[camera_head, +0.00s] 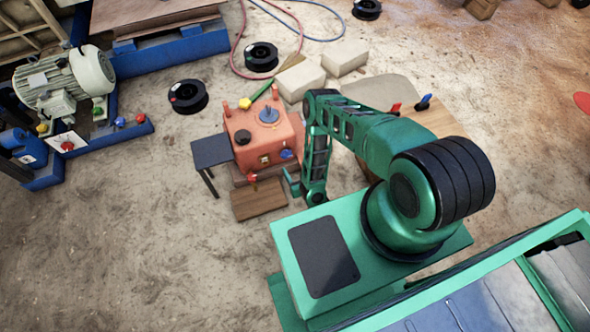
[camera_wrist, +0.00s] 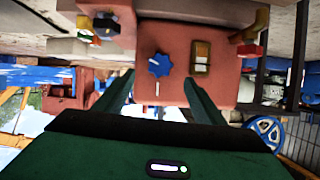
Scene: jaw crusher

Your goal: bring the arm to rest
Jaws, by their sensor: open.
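My green arm reaches from its mount toward an orange machine box (camera_head: 265,133) and bends down beside it. My gripper (camera_head: 291,183) is low, just in front of the box's lower right side. In the wrist view, my gripper (camera_wrist: 157,88) has its two green fingers spread, with nothing between them. Beyond the fingers is the orange panel (camera_wrist: 178,95) with a blue star knob (camera_wrist: 160,64) and a yellowish rocker switch (camera_wrist: 201,58). The fingers appear apart from the knob, though the exact gap cannot be told.
A dark side table (camera_head: 211,151) stands left of the box, and a wooden board (camera_head: 259,201) lies in front. A wooden table (camera_head: 420,118) with red and blue handles is behind my arm. Pale blocks (camera_head: 300,79) lie behind the box. The floor at lower left is clear.

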